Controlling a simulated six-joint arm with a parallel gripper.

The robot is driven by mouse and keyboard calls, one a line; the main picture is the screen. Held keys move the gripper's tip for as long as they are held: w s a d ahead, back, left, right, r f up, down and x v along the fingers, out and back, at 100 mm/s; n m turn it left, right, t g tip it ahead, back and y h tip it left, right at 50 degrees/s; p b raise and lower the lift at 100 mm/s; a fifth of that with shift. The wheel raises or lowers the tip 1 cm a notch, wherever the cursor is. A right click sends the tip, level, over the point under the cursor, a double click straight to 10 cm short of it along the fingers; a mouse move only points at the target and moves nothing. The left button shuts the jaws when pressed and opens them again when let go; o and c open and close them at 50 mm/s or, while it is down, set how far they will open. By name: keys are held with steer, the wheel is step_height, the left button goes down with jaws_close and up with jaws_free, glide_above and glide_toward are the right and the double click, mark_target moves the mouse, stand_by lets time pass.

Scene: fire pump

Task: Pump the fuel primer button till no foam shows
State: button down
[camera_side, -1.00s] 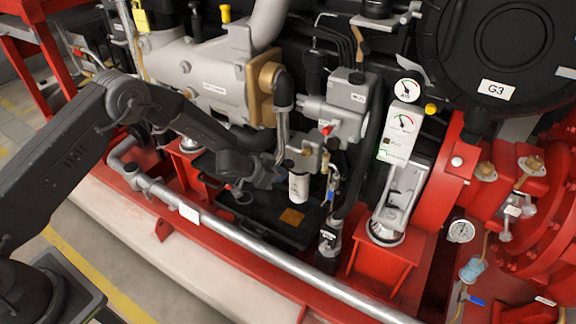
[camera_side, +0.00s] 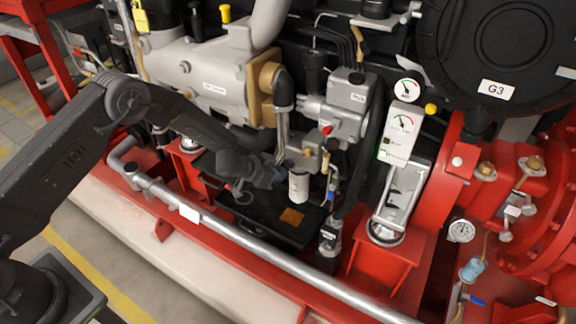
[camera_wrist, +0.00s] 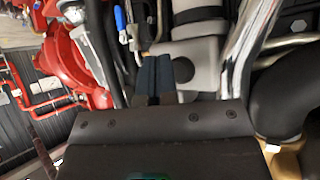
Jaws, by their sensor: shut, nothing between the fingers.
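A white fuel filter (camera_side: 299,186) hangs beneath a grey housing at the engine's lower middle. My gripper (camera_side: 281,160) is just left of the filter's top, close against the housing. In the wrist view, its two dark blue fingers (camera_wrist: 163,75) are together, with nothing between them. I cannot see any foam. Contact between the fingertips and the housing cannot be judged.
A black tray (camera_side: 262,222) with an orange patch lies below the filter. A silver rail (camera_side: 255,245) runs along the front. Metal pipes (camera_side: 281,125) rise close behind my gripper. A white gauge panel (camera_side: 399,133) stands to the right.

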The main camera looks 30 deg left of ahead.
steer(key=shift+w, duration=0.1)
steer(key=shift+w, duration=0.35)
steer(key=shift+w, duration=0.9)
stand_by(1.1)
steer(key=shift+s, duration=1.3)
steer(key=shift+s, duration=0.1)
steer(key=shift+s, duration=2.4)
